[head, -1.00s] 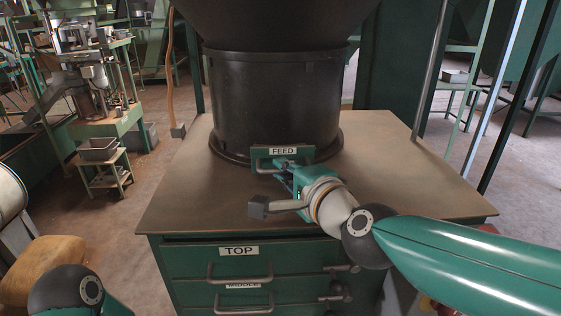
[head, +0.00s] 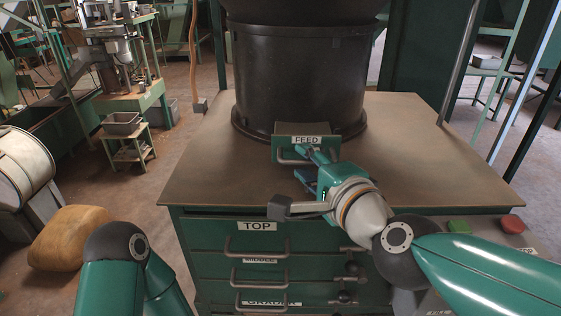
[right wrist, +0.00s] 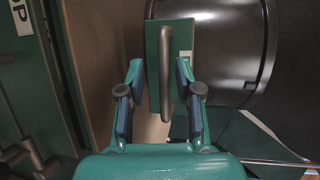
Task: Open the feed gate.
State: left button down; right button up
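The feed gate (head: 328,152) is a green plate with a FEED label and a metal bar handle, low on the front of the black hopper (head: 300,80). A grey slab shows behind the plate, which stands out from the hopper's base rim. In the right wrist view the handle (right wrist: 166,75) runs upright in front of the plate (right wrist: 152,60). My right gripper (head: 317,157) is at the handle. In the right wrist view its fingers (right wrist: 161,80) are apart, one on each side of the handle, with gaps on both sides. My left gripper is out of view.
The hopper stands on a brown-topped cabinet (head: 215,165) with green drawers, the upper one labelled TOP (head: 257,226). Red (head: 511,224) and green (head: 459,227) buttons sit at the right. The tabletop beside the gate is clear.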

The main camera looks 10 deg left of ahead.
jog(key=shift+s+d+r, duration=0.2)
jog(key=shift+s+d, duration=0.15)
jog(key=shift+s, duration=0.15)
jog(key=v, duration=1)
jog(key=shift+s, duration=0.3)
jog(key=shift+d+f, duration=0.15)
